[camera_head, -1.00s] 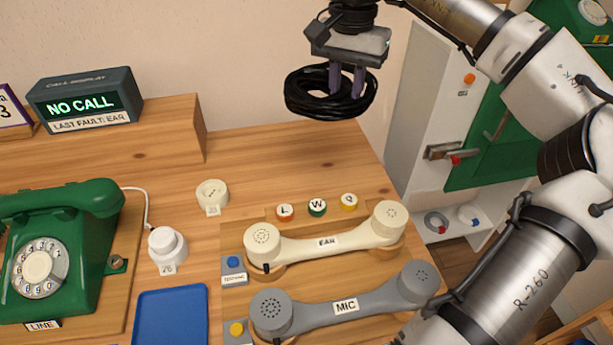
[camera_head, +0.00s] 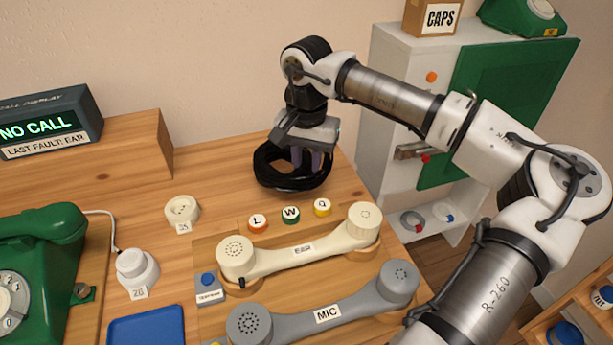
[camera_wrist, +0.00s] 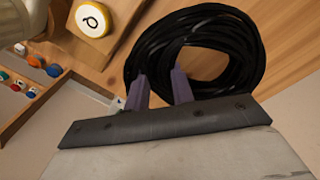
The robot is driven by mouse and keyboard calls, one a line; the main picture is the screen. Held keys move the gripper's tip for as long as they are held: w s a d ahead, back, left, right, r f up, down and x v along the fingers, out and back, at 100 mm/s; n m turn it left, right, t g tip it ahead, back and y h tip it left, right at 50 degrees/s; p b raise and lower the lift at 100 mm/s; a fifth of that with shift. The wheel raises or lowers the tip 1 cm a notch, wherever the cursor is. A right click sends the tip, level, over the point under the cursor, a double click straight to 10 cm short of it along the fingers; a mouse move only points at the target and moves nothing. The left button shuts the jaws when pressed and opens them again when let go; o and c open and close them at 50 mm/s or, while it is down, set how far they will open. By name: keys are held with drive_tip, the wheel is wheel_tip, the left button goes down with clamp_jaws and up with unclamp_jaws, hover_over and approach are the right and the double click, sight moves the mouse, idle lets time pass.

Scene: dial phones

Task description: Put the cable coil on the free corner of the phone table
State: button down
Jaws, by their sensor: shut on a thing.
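The black cable coil (camera_head: 268,172) hangs in my gripper (camera_head: 307,160) over the back right corner of the wooden phone table (camera_head: 225,165). My gripper points down and its purple fingers are shut on one side of the coil. In the wrist view the coil (camera_wrist: 235,28) spreads ahead of the fingers (camera_wrist: 160,90), with bare wood beneath it. The coil is at or just above the tabletop; I cannot tell whether it touches.
Three buttons, L (camera_head: 257,222), W (camera_head: 290,214) and Q (camera_head: 322,207), lie just in front of the coil. The cream EAR handset (camera_head: 300,250) and grey MIC handset (camera_head: 325,312) are nearer. A white cabinet (camera_head: 385,130) stands beyond the table's right edge.

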drive_tip(key=shift+f, duration=1.95)
drive_tip(key=shift+f, duration=0.1)
drive_tip(key=c, duration=1.2)
unclamp_jaws()
drive_tip(key=shift+o, duration=0.2)
wheel_tip(320, 180, up, 12)
drive_tip(key=shift+r, duration=0.1)
